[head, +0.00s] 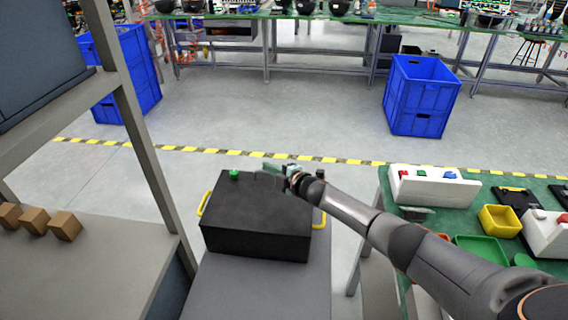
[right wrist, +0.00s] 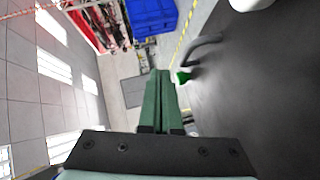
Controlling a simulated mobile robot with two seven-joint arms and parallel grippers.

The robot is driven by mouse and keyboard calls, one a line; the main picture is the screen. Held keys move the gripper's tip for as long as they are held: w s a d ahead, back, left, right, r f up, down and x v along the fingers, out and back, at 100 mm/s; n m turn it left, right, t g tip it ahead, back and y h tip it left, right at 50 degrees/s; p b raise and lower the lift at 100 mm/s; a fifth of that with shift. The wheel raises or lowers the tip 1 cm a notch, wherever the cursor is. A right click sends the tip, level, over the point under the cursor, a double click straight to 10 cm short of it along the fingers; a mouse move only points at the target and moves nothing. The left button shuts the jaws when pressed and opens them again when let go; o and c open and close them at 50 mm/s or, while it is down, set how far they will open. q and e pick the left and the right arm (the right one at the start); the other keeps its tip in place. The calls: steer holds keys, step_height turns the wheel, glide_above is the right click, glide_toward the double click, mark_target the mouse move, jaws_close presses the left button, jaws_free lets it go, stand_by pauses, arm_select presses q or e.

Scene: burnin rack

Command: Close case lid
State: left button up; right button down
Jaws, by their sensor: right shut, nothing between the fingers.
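The black case (head: 255,238) stands on a grey surface at the lower middle of the head view, with yellow handles at its left and right ends. Its dark lid (head: 250,205) looks flat across the top, and I see no clear gap along the front edge. A green knob (head: 234,174) shows near the far left corner of the lid, and it also shows in the right wrist view (right wrist: 183,76). My right gripper (head: 272,168) is shut and empty near the lid's far edge; I cannot tell whether it touches. My left gripper is not in view.
A grey shelf with small brown boxes (head: 66,226) and an upright post stands at the left. At the right, a green table (head: 392,205) holds white units and a yellow bin (head: 500,221). Blue crates (head: 420,97) stand on the floor beyond the yellow-black line.

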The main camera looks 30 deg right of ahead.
arm_select(q)
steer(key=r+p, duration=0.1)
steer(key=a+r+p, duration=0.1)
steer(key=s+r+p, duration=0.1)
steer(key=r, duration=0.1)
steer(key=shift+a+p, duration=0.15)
steer(key=shift+p, duration=0.15)
arm_select(e)
steer(key=s+d+r, duration=0.3)
steer(key=s+r, duration=0.3)
steer(key=s, duration=0.1)
steer(key=shift+s+d+r, duration=0.25)
steer(key=shift+s+r, duration=0.05)
steer(key=shift+s, duration=0.1)
